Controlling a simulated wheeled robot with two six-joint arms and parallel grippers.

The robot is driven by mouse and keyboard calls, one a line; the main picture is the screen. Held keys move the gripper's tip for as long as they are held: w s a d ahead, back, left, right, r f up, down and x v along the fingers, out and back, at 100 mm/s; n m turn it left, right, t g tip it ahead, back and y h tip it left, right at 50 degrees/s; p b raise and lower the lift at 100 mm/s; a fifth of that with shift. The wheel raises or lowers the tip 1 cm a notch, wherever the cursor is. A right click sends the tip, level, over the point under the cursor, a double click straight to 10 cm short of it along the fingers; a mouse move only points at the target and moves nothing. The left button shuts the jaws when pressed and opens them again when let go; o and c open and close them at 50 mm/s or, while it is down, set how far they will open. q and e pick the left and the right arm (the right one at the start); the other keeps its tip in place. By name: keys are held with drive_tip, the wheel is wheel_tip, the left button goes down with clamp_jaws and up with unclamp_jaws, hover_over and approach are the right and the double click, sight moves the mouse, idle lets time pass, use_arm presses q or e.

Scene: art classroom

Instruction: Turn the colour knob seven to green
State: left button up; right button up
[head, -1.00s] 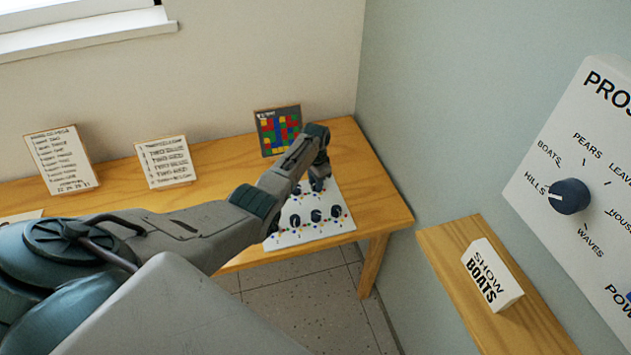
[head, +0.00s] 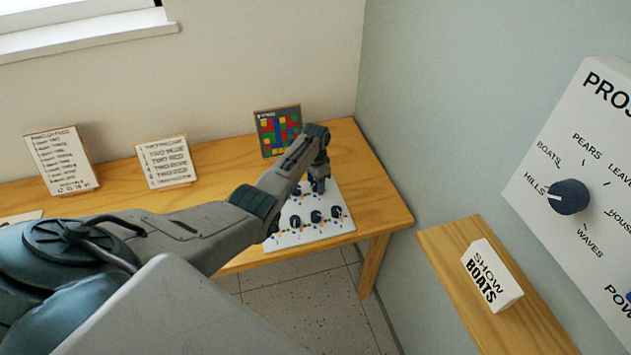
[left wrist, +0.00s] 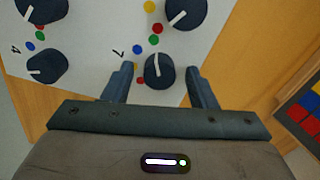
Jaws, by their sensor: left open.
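Colour knob seven (left wrist: 160,72) is a dark round knob with a white pointer, by the printed 7 (left wrist: 121,52) on the white panel (left wrist: 85,75). Its pointer points up in the left wrist view, toward a dot that looks green (left wrist: 154,41). A blue dot (left wrist: 138,49) and a yellow dot (left wrist: 134,67) lie to its left. My left gripper (left wrist: 162,80) is open, with one finger on each side of this knob; I cannot tell whether they touch it. In the head view my left gripper (head: 319,184) is over the panel's far part (head: 292,238). My right gripper is not in view.
Other dark knobs (left wrist: 46,66) sit close by on the panel. A coloured grid card (head: 278,131) and two text cards (head: 166,162) stand at the back of the wooden table (head: 375,205). A wall dial (head: 569,197) and a SHOW BOATS block (head: 490,277) are at right.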

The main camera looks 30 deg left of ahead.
sight(315, 184)
use_arm(q)
drive_tip(key=shift+r, duration=0.1)
wheel_tip(315, 184, up, 11)
drive_tip(key=b, duration=0.1)
drive_tip(key=shift+b, duration=0.3)
drive_tip(key=shift+f, duration=0.2)
